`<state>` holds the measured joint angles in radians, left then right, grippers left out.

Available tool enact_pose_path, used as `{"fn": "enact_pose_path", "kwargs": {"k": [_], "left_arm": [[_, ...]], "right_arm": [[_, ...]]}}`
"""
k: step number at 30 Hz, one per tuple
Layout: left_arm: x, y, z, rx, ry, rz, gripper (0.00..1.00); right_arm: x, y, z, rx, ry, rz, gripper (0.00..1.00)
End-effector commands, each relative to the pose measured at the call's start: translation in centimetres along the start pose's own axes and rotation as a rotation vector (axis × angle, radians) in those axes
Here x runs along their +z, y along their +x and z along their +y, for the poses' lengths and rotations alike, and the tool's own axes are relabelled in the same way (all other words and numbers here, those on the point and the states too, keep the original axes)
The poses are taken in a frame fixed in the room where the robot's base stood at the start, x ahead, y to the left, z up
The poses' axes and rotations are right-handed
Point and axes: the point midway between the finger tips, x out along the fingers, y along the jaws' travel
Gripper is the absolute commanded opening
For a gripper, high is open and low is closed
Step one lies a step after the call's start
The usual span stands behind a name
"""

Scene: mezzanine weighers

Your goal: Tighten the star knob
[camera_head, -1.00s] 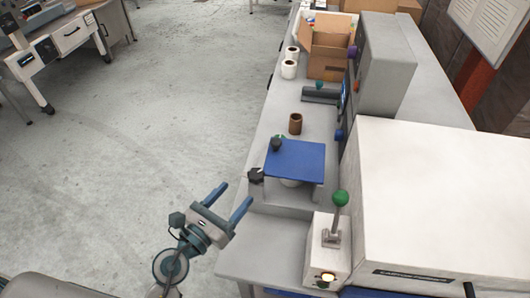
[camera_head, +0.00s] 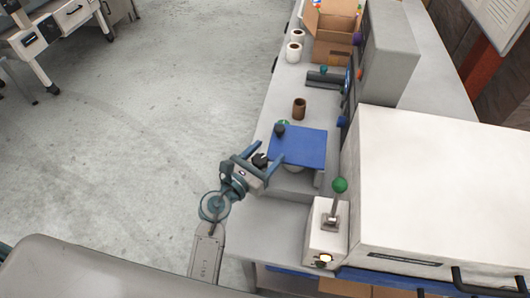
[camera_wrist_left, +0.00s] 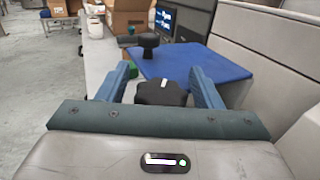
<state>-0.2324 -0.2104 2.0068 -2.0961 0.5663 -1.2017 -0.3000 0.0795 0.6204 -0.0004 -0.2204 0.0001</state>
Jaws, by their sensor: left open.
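The black star knob (camera_head: 260,160) sits at the near left side of the weigher with the blue plate (camera_head: 300,146). My left gripper (camera_head: 266,152) is open, with its two blue fingers on either side of the knob. In the left wrist view the knob (camera_wrist_left: 162,93) lies between the open fingers, and I see a gap between it and the right finger. Whether either finger touches it I cannot tell. A second dark knob (camera_head: 280,129) stands at the plate's far left corner; it also shows in the left wrist view (camera_wrist_left: 148,43). My right gripper is not in view.
A brown cup-like roll (camera_head: 299,109) stands on the grey bench beyond the plate. White rolls (camera_head: 294,51) and a cardboard box (camera_head: 334,32) are farther back. A green-topped lever (camera_head: 339,186) and a large white housing (camera_head: 430,190) stand to the right.

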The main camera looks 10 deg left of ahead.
Motion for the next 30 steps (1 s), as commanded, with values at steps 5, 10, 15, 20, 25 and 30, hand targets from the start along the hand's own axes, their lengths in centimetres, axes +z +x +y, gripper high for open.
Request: {"fn": "enact_pose_path", "kwargs": {"k": [5, 10, 15, 20, 25, 30], "left_arm": [[0.0, 0.0, 0.0, 0.0, 0.0, 0.0, 0.6], [0.0, 0.0, 0.0, 0.0, -0.001, 0.0, 0.3], [0.0, 0.0, 0.0, 0.0, -0.001, 0.0, 0.15], [-0.1, 0.0, 0.0, -0.018, 0.0, 0.0, 0.15], [-0.1, 0.0, -0.1, -0.08, 0.002, -0.001, 0.15], [-0.2, 0.0, -0.3, -0.196, 0.004, -0.002, 0.15]], "right_arm": [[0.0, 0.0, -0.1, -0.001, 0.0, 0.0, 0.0], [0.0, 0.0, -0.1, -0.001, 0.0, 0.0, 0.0], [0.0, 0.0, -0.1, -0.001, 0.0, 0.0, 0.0], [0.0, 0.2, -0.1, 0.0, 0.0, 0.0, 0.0], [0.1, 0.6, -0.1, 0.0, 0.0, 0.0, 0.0], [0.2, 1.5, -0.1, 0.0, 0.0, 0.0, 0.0]]}}
